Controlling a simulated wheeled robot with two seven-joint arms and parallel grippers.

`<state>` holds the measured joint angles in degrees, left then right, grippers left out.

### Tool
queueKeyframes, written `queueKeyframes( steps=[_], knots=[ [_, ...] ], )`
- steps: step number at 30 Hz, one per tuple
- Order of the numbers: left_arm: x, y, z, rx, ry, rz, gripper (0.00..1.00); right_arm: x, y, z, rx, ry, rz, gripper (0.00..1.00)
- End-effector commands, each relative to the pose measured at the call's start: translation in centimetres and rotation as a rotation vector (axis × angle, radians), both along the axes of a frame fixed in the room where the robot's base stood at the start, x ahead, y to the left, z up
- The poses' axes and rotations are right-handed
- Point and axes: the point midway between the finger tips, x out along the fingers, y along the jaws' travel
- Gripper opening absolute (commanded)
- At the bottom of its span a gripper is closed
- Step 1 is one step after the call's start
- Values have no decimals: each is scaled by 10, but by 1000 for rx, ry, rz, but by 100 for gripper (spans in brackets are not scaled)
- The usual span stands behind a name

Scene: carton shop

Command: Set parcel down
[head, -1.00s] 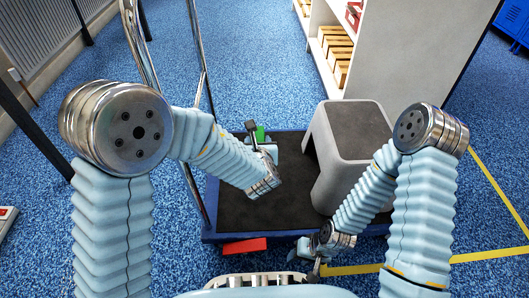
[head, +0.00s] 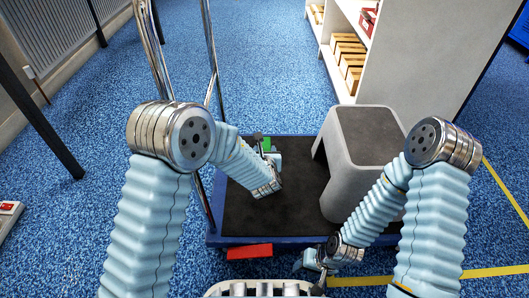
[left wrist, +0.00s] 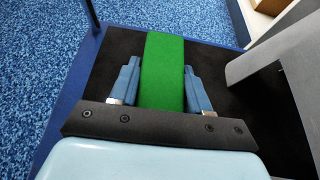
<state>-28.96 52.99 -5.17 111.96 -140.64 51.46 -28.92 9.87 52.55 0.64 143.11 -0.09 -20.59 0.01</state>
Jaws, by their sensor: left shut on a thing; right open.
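The parcel is a green block (left wrist: 164,72), seen from above in the left wrist view between my two blue fingers. My left gripper (left wrist: 160,88) is shut on it. In the head view, only a small green part of the parcel (head: 267,144) shows beside my left gripper (head: 270,156), over the far part of the trolley's black deck (head: 260,212). I cannot tell whether the parcel touches the deck. My right gripper (head: 310,262) is open and empty at the trolley's near edge, partly hidden by its wrist.
A grey step stool (head: 338,162) stands on the deck's right side. The trolley's chrome handle (head: 211,60) rises at the left. A red piece (head: 249,251) sits at the front edge. A shelf unit (head: 405,50) with boxes stands beyond. The deck left of the stool looks clear.

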Motion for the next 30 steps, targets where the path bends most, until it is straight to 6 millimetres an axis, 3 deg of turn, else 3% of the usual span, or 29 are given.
queueKeyframes(
  steps=[3,4,9,20,30],
  knots=[
    [0,0,-3,0,0,0,0,0,0,0,0,0,0,43],
    [0,0,-4,0,1,0,48,0,0,0,0,0,0,43],
    [0,0,-3,0,1,0,72,0,0,0,0,0,0,43],
    [-3,-1,3,0,0,-1,72,0,0,1,0,0,0,43],
    [-69,-1,35,0,2,-3,72,0,0,12,0,2,2,43]
  ],
)
